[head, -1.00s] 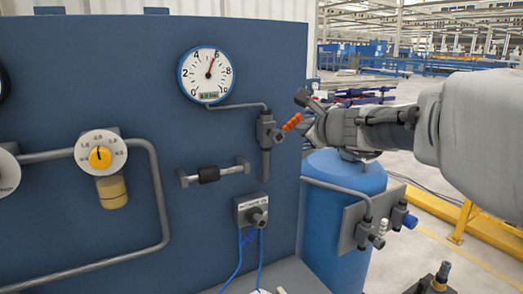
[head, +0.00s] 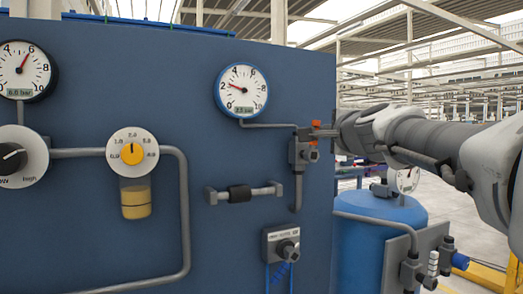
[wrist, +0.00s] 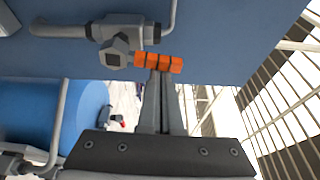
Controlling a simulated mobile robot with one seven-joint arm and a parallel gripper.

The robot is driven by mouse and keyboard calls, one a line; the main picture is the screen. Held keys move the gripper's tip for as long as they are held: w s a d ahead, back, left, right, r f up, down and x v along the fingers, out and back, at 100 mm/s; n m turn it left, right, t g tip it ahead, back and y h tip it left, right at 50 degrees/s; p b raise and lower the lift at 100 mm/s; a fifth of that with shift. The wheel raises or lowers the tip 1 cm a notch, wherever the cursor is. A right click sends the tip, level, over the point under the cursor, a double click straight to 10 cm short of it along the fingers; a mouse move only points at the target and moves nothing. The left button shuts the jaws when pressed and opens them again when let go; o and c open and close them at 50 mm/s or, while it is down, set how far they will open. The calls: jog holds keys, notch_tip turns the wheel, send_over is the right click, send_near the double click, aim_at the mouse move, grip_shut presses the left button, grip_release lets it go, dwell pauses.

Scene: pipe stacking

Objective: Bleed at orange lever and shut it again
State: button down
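The orange lever (head: 314,142) sits on a grey valve (head: 298,153) near the right edge of the blue panel; in the wrist view the lever (wrist: 158,62) lies crosswise beside the valve's hex nut. My gripper (head: 328,133) is at the lever from the right. In the wrist view its two fingers (wrist: 160,78) are close together, with their tips at the lever's middle; they look shut, and I see no lever between them. The blue-rimmed gauge (head: 242,90), joined by pipe to this valve, has its needle a little above 2.
A yellow-centred dial (head: 132,154), a black knob (head: 12,158) and a short horizontal pipe fitting (head: 240,194) are on the panel. A blue tank (head: 378,222) stands below my arm.

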jog(key=shift+s+a+n+b, duration=0.1)
jog(key=shift+a+n+b, duration=0.25)
jog(key=shift+n+b, duration=0.15)
